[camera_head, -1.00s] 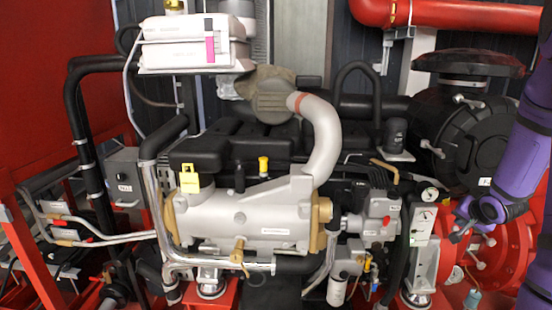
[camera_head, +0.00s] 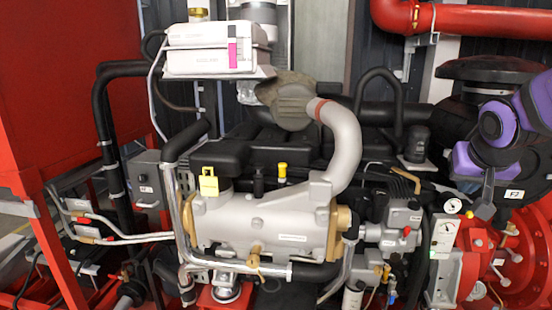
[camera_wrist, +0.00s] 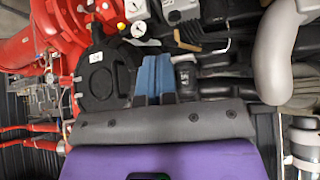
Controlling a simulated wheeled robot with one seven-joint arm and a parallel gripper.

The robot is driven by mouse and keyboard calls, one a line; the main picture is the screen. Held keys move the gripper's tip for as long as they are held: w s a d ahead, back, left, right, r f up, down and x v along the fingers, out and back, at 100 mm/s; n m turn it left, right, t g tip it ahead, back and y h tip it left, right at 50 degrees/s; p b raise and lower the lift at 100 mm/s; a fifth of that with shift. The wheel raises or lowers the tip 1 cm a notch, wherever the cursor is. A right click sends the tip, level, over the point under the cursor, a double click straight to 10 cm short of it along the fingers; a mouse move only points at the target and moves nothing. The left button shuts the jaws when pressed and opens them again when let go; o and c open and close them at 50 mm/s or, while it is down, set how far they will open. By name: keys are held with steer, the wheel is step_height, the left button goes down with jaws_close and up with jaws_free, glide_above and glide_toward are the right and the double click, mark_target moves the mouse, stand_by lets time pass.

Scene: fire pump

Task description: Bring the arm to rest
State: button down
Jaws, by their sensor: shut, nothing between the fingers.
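My gripper (camera_wrist: 156,60) shows in the wrist view with its blue fingers together and nothing between them. Behind the fingers lie a black round housing and dark engine parts; the fingers appear clear of them, though the depth is hard to judge. In the head view my purple and black arm (camera_head: 497,125) is folded at the right edge, in front of the black round housing. I cannot make out the fingertips there.
The engine with its silver cylinder (camera_head: 265,225) and curved grey pipe (camera_head: 343,145) fills the middle. A red pipe (camera_head: 470,20) runs along the upper right. A gauge panel (camera_head: 443,240) stands below my arm. A red panel (camera_head: 65,90) is at left.

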steer(key=s+a+r+n+y, duration=0.1)
steer(key=s+a+n, duration=0.1)
steer(key=s+a, duration=0.3)
steer(key=s+a+r+n+g+y, duration=0.1)
steer(key=s+a+r+n+y, duration=0.1)
steer(key=s+a, duration=0.4)
steer(key=s+n, duration=0.1)
steer(key=s, duration=0.2)
steer(key=shift+a, duration=0.3)
steer(key=shift+s, duration=0.1)
